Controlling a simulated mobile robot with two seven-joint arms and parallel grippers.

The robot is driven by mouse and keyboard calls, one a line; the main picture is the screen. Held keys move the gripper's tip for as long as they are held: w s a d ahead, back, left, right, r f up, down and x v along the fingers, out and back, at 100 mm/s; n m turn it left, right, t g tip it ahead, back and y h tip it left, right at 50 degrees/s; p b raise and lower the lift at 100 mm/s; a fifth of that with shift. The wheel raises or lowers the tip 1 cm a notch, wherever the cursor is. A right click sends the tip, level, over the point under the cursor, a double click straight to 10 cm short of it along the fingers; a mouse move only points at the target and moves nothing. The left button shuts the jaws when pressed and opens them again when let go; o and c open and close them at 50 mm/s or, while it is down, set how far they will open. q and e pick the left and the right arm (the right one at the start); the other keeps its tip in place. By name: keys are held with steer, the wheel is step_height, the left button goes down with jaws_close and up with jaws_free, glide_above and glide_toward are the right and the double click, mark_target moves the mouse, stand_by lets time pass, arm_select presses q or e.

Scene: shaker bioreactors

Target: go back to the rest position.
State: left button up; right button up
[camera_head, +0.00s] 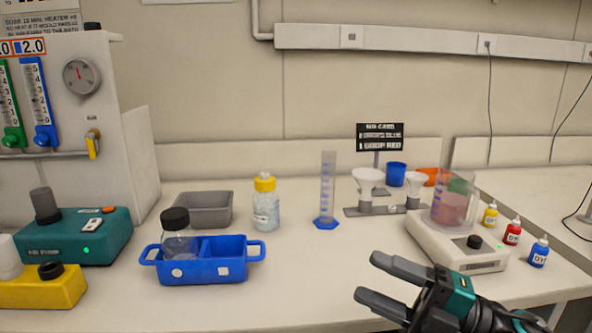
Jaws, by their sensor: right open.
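My right gripper (377,278) is at the lower right, in front of the bench. Its two dark fingers point left and stand apart, with nothing between them. Its arm comes in from the bottom right. It is nearer than the white stirrer plate (462,255), which carries a beaker (452,207) of reddish liquid. My left gripper does not show.
A blue tray (222,272) holds a black-capped bottle (179,240). Behind stand a grey bin (204,209), a yellow-capped bottle (266,203) and a measuring cylinder (327,190). Dropper bottles (512,232) stand at right. The bench front centre is clear.

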steer(key=s+d+f+m+t+h+p, duration=0.1)
steer(key=d+f+m+t+h, duration=0.25)
steer(key=f+m+h, duration=0.5)
steer(key=s+d+f+m+t+h, duration=0.15)
steer(key=f+m+t+h, duration=0.35)
steer(key=f+m, duration=0.65)
steer(key=s+f+m+g+h, duration=0.3)
steer(key=s+f+m+g, duration=0.2)
steer(key=s+f, duration=0.5)
steer(key=m, duration=0.2)
steer(key=shift+d+f+m+g+p, duration=0.15)
steer(key=shift+f+m+g+p, duration=0.15)
steer(key=shift+g+p, duration=0.1)
steer(key=shift+r+h, duration=0.1)
steer(key=shift+h, duration=0.15)
